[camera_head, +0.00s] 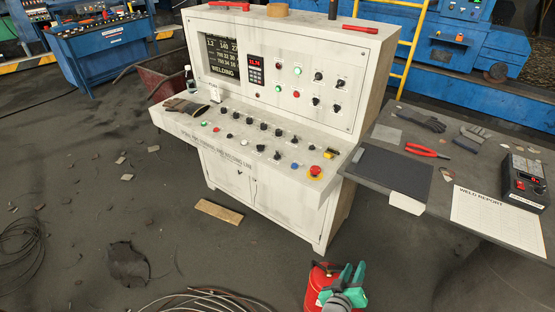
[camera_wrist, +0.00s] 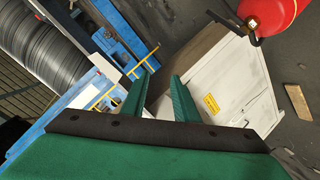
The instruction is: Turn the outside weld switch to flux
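The pale control console (camera_head: 225,172) stands left of centre in the head view, with an upright panel and a sloped desk. Black rotary knobs sit at the right of the upright panel (camera_head: 338,83), and several more sit in rows on the sloped desk (camera_head: 264,126). The labels are too small to read, so I cannot tell which knob is the outside weld switch. My gripper (camera_head: 352,268) has green fingers and is low in front of the console, apart from it. The wrist view shows the two fingers (camera_wrist: 164,88) spread with nothing between them.
A red extinguisher (camera_head: 318,283) stands beside my gripper; it also shows in the wrist view (camera_wrist: 268,12). A dark side table (camera_head: 398,158) at right holds gloves, red pliers (camera_head: 428,150), a weld report sheet (camera_head: 490,218) and a control box (camera_head: 527,182). A wooden board (camera_head: 219,211) lies on the floor.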

